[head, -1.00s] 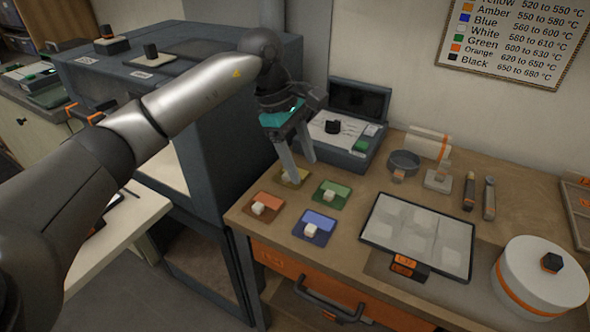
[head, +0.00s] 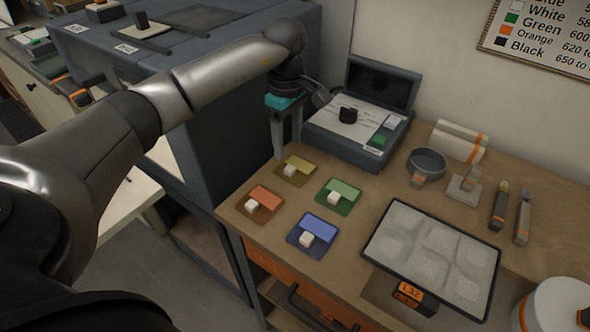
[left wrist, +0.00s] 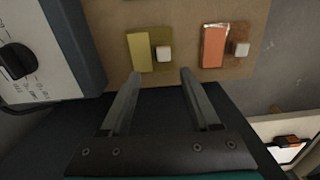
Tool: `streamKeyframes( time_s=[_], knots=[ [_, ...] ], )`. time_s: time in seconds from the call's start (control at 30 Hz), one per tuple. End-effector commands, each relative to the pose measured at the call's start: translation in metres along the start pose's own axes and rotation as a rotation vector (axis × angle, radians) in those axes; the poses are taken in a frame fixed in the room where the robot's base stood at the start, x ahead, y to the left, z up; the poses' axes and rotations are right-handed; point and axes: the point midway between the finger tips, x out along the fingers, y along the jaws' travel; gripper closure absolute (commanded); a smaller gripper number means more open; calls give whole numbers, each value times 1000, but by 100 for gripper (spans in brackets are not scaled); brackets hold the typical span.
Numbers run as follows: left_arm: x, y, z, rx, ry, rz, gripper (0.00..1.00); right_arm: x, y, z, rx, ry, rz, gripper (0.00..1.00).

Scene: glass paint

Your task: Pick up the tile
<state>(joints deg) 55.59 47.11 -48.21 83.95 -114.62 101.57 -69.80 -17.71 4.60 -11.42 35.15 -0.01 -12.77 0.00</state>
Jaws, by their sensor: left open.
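Four coloured tiles, each with a small white block on it, lie on the wooden worktop: yellow (head: 299,163), orange (head: 266,196), green (head: 345,188) and blue (head: 319,226). My left gripper (head: 288,148) is open and empty, its fingers pointing down just behind the yellow tile. In the left wrist view the gripper (left wrist: 162,76) shows both fingers apart, with the yellow tile (left wrist: 140,52) just beyond the tips and the orange tile (left wrist: 214,46) to the right. Neither finger visibly touches a tile. My right gripper is not in view.
A grey control box (head: 345,138) with a black knob stands behind the tiles, close to the gripper. A dark kiln-like cabinet (head: 215,120) is at left. A tray of pale granules (head: 470,290), a grey bowl (head: 427,163) and pen-like tools (head: 499,207) lie to the right.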

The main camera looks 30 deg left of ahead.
Motion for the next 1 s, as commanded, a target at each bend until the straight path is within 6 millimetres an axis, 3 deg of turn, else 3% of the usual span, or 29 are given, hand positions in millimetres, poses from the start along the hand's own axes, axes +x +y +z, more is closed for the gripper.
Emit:
streamKeyframes(
  time_s=[0.2,0.53,0.83,1.0],
  knots=[
    [14,-1,2,1,-1,-1,38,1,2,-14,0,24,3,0],
    [57,-8,10,0,-2,-1,38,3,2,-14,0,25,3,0],
    [61,-7,10,0,0,1,38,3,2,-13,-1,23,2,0],
    [61,-7,10,0,-1,1,55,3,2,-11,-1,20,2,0]
  ],
)
